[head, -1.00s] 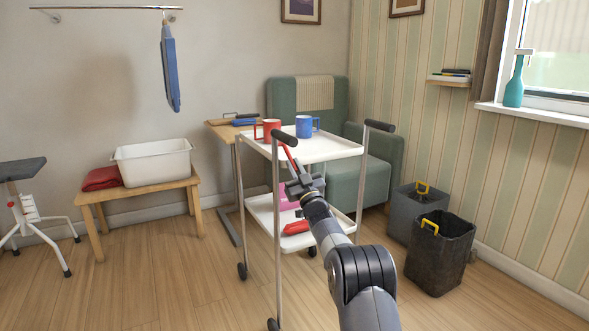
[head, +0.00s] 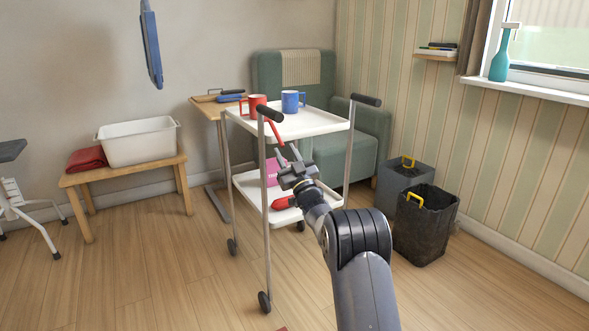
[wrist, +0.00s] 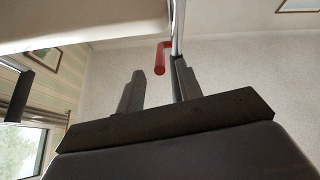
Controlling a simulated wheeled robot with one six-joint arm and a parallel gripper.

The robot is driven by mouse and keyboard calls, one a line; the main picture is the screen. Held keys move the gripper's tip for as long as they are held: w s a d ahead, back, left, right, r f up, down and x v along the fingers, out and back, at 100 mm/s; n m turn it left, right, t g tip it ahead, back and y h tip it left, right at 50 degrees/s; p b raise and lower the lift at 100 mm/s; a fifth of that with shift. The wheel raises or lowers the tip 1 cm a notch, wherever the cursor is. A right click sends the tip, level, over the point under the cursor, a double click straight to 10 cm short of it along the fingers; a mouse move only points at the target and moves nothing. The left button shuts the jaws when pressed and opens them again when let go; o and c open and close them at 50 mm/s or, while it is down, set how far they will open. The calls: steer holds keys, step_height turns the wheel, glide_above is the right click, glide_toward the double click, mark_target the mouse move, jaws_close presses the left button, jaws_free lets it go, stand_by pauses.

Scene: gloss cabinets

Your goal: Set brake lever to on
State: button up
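The brake lever (head: 275,131) is a thin red bar at the near post of the white trolley (head: 320,122), just below the top tray; it slants down to the right. In the wrist view the red lever (wrist: 160,58) shows with its rounded end down, beside a metal post. My gripper (head: 286,157) is just below the lever's lower end in the head view. In the wrist view my gripper (wrist: 158,85) has its two fingers spread with an empty gap, and the lever lies beyond the gap. I cannot tell whether anything touches.
A red mug (head: 252,106) and a blue mug (head: 291,101) stand on the top tray. A pink box (head: 273,171) and a red object (head: 283,203) are on the lower tray. Dark bins (head: 427,225) stand to the right. The floor at front left is clear.

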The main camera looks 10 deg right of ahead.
mark_target(281, 140)
steer(key=v, duration=0.6)
steer(key=shift+s+p, duration=0.2)
steer(key=shift+p, duration=0.25)
steer(key=shift+w, duration=0.1)
steer(key=shift+b+x, duration=0.9)
steer(key=shift+x, duration=4.45)
steer(key=shift+d, duration=0.1)
